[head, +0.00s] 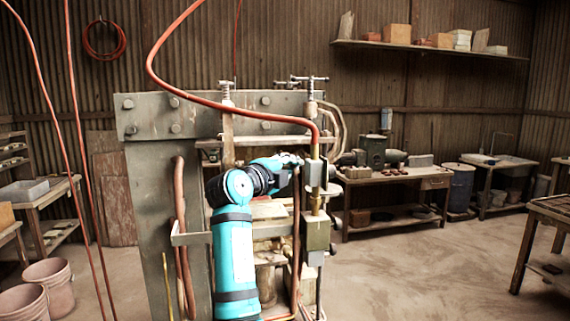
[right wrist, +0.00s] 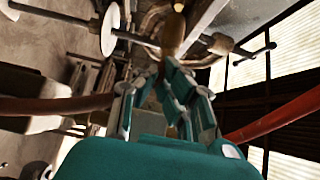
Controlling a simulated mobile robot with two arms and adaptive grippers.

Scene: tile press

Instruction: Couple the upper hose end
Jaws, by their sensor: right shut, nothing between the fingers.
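The red upper hose (head: 215,103) arcs down from the top of the head view to a brass-coloured end (head: 315,149) on the right of the press. This end points down at a grey metal block (head: 314,173) on a vertical fitting. I cannot tell whether it is seated in it. My right gripper (head: 296,161) is just left of the hose end and block, shut and empty. In the right wrist view its fingers (right wrist: 172,85) are closed together below a brownish rounded part (right wrist: 173,34). Contact cannot be judged. My left gripper is not in view.
The grey press frame (head: 160,200) stands behind my right arm. A lower boxy valve (head: 316,234) and another red hose (head: 180,220) are close by. Loose hoses (head: 75,120) hang at the left.

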